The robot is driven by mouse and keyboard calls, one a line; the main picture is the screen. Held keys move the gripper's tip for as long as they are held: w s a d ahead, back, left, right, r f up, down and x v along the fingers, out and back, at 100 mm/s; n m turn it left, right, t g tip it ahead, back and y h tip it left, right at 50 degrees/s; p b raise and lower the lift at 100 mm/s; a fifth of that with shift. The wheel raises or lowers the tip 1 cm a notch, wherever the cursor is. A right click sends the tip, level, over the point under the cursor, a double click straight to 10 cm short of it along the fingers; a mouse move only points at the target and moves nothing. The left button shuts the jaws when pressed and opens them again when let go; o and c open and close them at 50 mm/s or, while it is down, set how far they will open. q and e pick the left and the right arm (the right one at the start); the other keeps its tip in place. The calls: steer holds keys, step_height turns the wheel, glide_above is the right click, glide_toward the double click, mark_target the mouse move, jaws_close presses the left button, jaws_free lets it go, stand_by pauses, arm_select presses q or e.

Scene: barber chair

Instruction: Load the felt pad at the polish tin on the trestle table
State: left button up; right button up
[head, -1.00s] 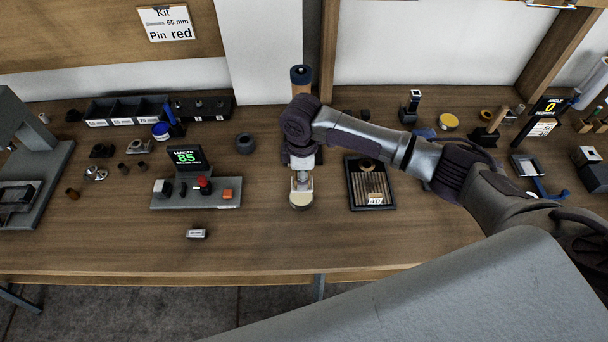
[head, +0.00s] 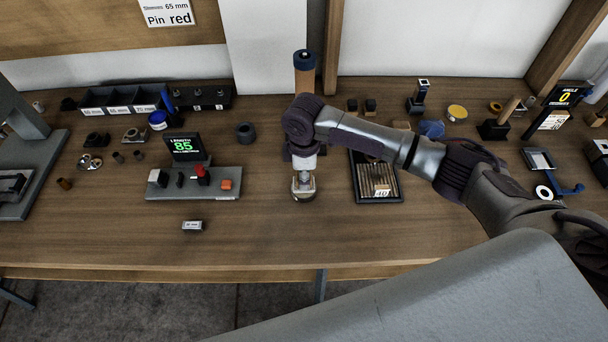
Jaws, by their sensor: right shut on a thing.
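My right gripper (head: 304,182) points down over the middle of the trestle table (head: 270,235). It is shut on a small pale, round-ended thing (head: 303,197), which may be the felt pad. Its fingers hide much of it, and I cannot tell whether it touches the table. A round tin with a yellow top (head: 457,112), which may be the polish tin, stands at the back right, well apart from the gripper. My left gripper is not in view.
A black tray of rods (head: 376,178) lies just right of the gripper. A grey fixture (head: 195,185) with a display reading 85 stands to the left. A blue-topped cylinder (head: 304,72) stands behind. A blue cloth-like thing (head: 432,128) lies before the yellow-topped tin. The table's front strip is mostly clear.

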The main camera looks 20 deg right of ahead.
steer(key=shift+f, duration=0.25)
stand_by(0.3)
steer(key=shift+f, duration=0.3)
steer(key=shift+s+f, duration=0.1)
stand_by(2.2)
step_height(320, 180, up, 7)
steer(key=p, duration=0.8)
stand_by(0.5)
stand_by(0.4)
